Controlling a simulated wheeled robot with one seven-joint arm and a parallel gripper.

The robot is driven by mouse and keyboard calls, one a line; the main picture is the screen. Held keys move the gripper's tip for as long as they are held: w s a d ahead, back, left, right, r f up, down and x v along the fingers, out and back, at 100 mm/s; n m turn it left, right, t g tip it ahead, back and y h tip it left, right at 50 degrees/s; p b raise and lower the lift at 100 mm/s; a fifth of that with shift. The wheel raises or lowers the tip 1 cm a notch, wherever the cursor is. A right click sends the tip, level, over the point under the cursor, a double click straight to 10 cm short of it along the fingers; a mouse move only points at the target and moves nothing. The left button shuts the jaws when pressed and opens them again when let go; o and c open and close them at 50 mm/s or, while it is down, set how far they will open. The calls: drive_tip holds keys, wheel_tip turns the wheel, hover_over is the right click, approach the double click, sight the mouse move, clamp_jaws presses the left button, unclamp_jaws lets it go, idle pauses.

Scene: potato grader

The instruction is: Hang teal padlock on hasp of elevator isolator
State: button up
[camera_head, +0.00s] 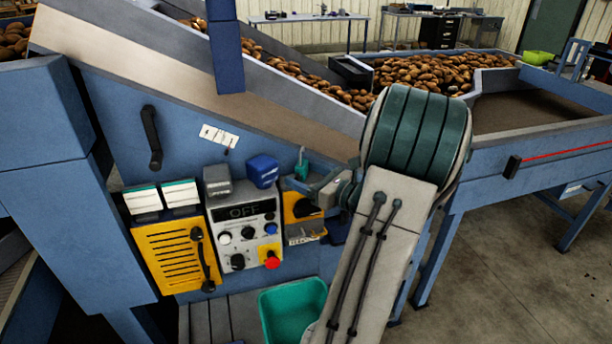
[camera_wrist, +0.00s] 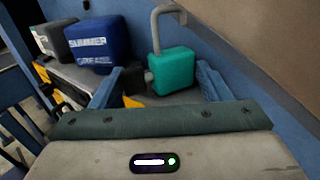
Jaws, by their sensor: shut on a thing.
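The teal padlock (camera_wrist: 172,70) is upright between the fingers of my gripper (camera_wrist: 160,85) in the wrist view. Its grey shackle (camera_wrist: 155,28) rises above the body and looks swung open, its free end to the right. In the head view the padlock (camera_head: 301,170) shows small beside my gripper (camera_head: 312,186), which is shut on it. The elevator isolator (camera_head: 296,208) is a yellow box with a dark handle just below. My gripper and the padlock partly cover its upper part in the wrist view. The hasp cannot be made out clearly, nor whether the shackle touches it.
A blue box (camera_wrist: 97,42) with white lettering and a grey box (camera_head: 217,180) stand on the control panel (camera_head: 243,236), left of the padlock. The sloping blue machine side (camera_head: 130,110) rises behind. A green bin (camera_head: 293,308) is below. Open floor lies right.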

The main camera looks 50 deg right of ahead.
drive_tip(key=o, duration=1)
drive_tip(key=shift+a, duration=0.1)
drive_tip(key=s+b, duration=0.1)
drive_tip(key=s, duration=0.3)
drive_tip(key=s+d+b, duration=0.1)
drive_tip(key=s, duration=0.4)
drive_tip(key=s+d+b, duration=0.1)
drive_tip(key=s, duration=0.3)
drive_tip(key=shift+s+r, duration=0.1)
drive_tip(key=shift+s, duration=0.25)
